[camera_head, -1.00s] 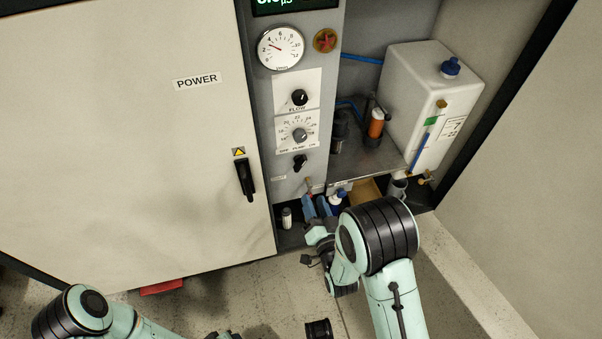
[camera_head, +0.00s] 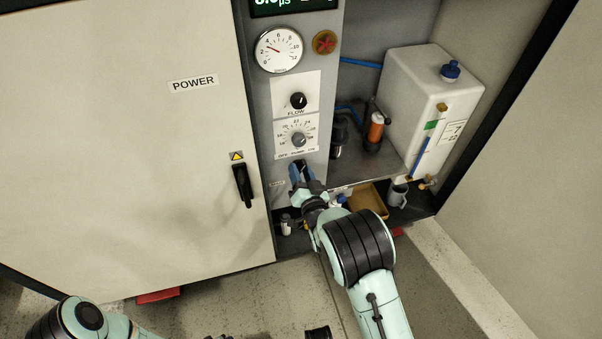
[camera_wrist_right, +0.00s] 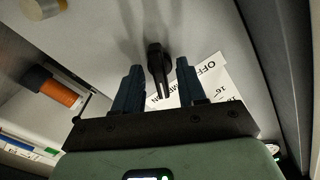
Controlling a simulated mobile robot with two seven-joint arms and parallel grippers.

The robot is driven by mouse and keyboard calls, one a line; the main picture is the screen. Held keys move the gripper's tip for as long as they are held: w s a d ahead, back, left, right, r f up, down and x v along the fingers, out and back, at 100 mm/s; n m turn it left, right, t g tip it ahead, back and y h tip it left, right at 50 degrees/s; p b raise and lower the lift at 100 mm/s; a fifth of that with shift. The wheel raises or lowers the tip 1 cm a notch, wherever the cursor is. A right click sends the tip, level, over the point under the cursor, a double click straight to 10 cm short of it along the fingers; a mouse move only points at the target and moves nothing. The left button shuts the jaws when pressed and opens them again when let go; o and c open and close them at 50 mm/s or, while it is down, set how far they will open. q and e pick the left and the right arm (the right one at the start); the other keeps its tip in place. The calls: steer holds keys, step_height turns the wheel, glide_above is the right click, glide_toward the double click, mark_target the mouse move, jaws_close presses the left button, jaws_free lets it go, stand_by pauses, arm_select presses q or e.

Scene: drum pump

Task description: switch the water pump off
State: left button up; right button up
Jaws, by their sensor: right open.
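The pump switch is a black lever knob (camera_wrist_right: 159,68) on the grey panel, beside the white label reading OFF and PUMP (camera_wrist_right: 196,85). In the head view the label strip (camera_head: 297,153) shows, but my right gripper (camera_head: 301,172) mostly covers the knob below it. In the wrist view my right gripper's blue fingers stand open, one on each side of the knob, with gaps to both. Which position the knob points to is hard to tell. Only part of my left arm shows at bottom left; its gripper is not clearly visible.
Above are the numbered dial (camera_head: 298,139), flow knob (camera_head: 298,100) and pressure gauge (camera_head: 278,50). A closed cabinet door with black handle (camera_head: 243,184) stands left.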

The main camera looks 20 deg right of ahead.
jaws_close()
steer(key=shift+n, duration=0.3)
steer(key=n, duration=0.5)
steer(key=shift+n, duration=0.3)
arm_select(q)
steer(key=shift+s+d+r+g+p, duration=0.15)
steer(key=shift+s+d+r+p, duration=0.15)
steer(key=shift+s, duration=0.15)
steer(key=shift+s+d+r+g+p, duration=0.2)
steer(key=shift+s+r+p, duration=0.1)
steer(key=shift+s, duration=0.1)
arm_select(e)
steer(key=n, duration=0.5)
steer(key=shift+n, duration=0.3)
steer(key=shift+f, duration=0.1)
jaws_free()
